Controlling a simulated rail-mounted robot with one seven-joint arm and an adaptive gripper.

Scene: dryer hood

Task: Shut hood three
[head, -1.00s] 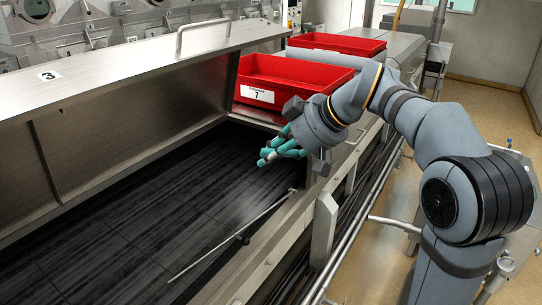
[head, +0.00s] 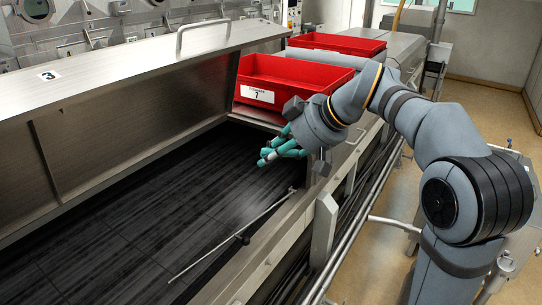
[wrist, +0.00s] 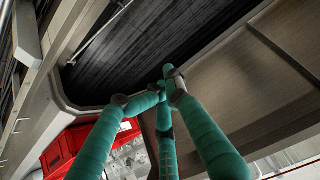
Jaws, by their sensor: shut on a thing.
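Hood three (head: 130,95), a brushed-metal lid with a "3" label and a bar handle (head: 203,36) on its top edge, stands raised over a dark slatted bed (head: 130,215). Its inner face also shows in the wrist view (wrist: 235,75). My gripper (head: 266,158) is above the bed's right end, apart from the handle. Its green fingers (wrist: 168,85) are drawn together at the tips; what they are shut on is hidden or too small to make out. A thin metal rod (head: 205,257) slants over the bed's near edge, apart from the fingers.
A red crate labelled 7 (head: 285,80) stands just beyond the bed's far end, close to my gripper, with another red crate (head: 338,44) behind it. Metal rails and a frame (head: 335,255) run along the near side. Open floor (head: 490,110) lies to the right.

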